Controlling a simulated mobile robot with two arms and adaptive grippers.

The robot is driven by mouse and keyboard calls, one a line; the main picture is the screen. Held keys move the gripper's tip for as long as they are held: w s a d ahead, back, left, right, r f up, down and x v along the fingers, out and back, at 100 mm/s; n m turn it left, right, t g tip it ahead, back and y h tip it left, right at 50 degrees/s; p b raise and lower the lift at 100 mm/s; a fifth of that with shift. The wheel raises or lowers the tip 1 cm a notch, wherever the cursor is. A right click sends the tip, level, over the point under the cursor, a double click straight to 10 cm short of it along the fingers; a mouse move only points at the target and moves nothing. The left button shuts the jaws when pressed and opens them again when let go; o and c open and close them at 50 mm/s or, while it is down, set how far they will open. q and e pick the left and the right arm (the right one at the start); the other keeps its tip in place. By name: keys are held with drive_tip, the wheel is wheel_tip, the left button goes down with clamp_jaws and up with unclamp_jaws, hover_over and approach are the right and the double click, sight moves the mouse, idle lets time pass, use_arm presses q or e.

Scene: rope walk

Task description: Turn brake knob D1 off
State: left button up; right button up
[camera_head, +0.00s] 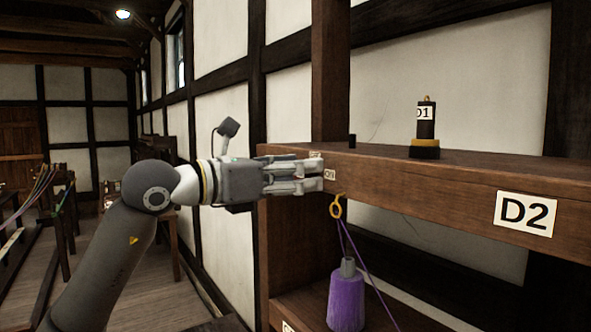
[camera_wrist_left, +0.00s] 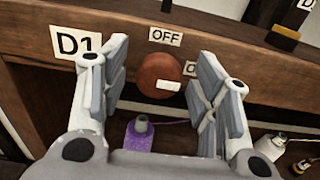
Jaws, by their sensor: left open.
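Brake knob D1 (camera_wrist_left: 152,72) is a round reddish-brown knob on the front of the wooden beam, with a white mark on its lower right part. The D1 label (camera_wrist_left: 70,42) is to its left. The OFF label (camera_wrist_left: 165,37) is above it, and a partly hidden label starting with O (camera_wrist_left: 190,68) is at its right. My left gripper (camera_wrist_left: 168,82) is open, with one finger on each side of the knob; I cannot tell whether they touch it. In the head view my left gripper (camera_head: 322,178) reaches the beam's left end and hides the knob. My right gripper is not in view.
The beam carries a D2 label (camera_head: 525,213) on the right. A dark bobbin (camera_head: 427,127) tagged D1 stands on top. A purple spool (camera_head: 346,302) sits on the shelf below, its thread rising to a yellow eyelet (camera_head: 337,207). A wooden post (camera_head: 331,70) rises behind the beam.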

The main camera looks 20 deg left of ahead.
use_arm(q)
drive_tip(key=c, duration=1)
drive_tip(key=shift+o, duration=0.2)
drive_tip(key=shift+n, duration=0.3)
drive_tip(key=n+b, duration=0.2)
drive_tip(key=n, duration=0.1)
drive_tip(key=shift+f+n, duration=0.1)
drive_tip(key=shift+n, duration=0.2)
drive_tip(key=n+b, duration=0.2)
drive_tip(key=n, duration=0.3)
drive_tip(key=n+b, duration=0.1)
drive_tip(key=n, duration=0.4)
drive_tip(key=shift+w+a+f+b, duration=0.1)
drive_tip(key=shift+a+b, duration=0.05)
drive_tip(key=shift+b, duration=0.2)
drive_tip(key=shift+n+b, duration=0.5)
drive_tip(key=shift+n, duration=1.3)
